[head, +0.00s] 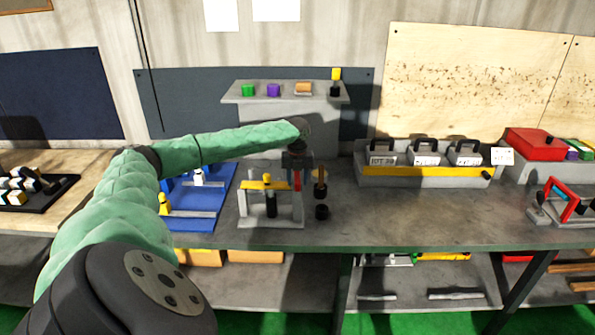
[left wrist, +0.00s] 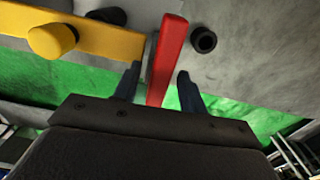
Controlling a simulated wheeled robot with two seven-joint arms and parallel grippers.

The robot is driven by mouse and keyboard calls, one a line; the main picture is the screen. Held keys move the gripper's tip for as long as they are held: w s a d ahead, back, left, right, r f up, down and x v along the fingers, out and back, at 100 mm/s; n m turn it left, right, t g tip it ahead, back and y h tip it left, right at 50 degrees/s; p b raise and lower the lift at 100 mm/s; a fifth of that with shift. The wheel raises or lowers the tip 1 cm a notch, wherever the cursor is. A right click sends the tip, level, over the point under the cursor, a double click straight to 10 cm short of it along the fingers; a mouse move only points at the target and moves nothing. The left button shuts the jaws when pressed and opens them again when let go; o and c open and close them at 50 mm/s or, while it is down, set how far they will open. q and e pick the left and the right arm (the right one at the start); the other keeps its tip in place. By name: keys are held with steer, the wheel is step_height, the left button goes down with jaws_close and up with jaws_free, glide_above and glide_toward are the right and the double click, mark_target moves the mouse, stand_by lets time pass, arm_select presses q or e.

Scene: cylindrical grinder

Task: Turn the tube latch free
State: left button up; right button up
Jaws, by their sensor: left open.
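A grey fixture (head: 275,221) stands on the grey bench, with a yellow bar (head: 256,185) across its top and a dark cylinder (head: 271,205) in it. A red lever (head: 297,180), which looks like the latch, is at its right side. In the left wrist view the red lever (left wrist: 167,55) runs between the two fingers of my left gripper (left wrist: 158,85), beside the end of the yellow bar (left wrist: 110,40). The fingers are open, one on each side of the lever; contact is not clear. In the head view my left gripper (head: 297,166) points down over the fixture's right side.
A brown-and-black upright piece (head: 320,184) and a short black cylinder (head: 321,212) stand close right of the fixture. A blue tray (head: 228,187) lies to its left. A raised shelf (head: 275,98) with small blocks is behind.

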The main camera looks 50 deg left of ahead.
mark_target(298, 178)
arm_select(q)
steer(key=shift+r+b, duration=0.3)
steer(key=shift+r, duration=0.15)
step_height(298, 178, up, 6)
steer(key=shift+f+b, duration=0.25)
steer(key=shift+b, duration=0.85)
steer(key=shift+r, duration=0.7)
arm_select(e)
steer(key=w+a+r, duration=0.2)
steer(key=w+r, duration=0.1)
steer(key=r, duration=0.1)
steer(key=shift+w+a+r, duration=0.15)
steer(key=shift+w+r, duration=0.1)
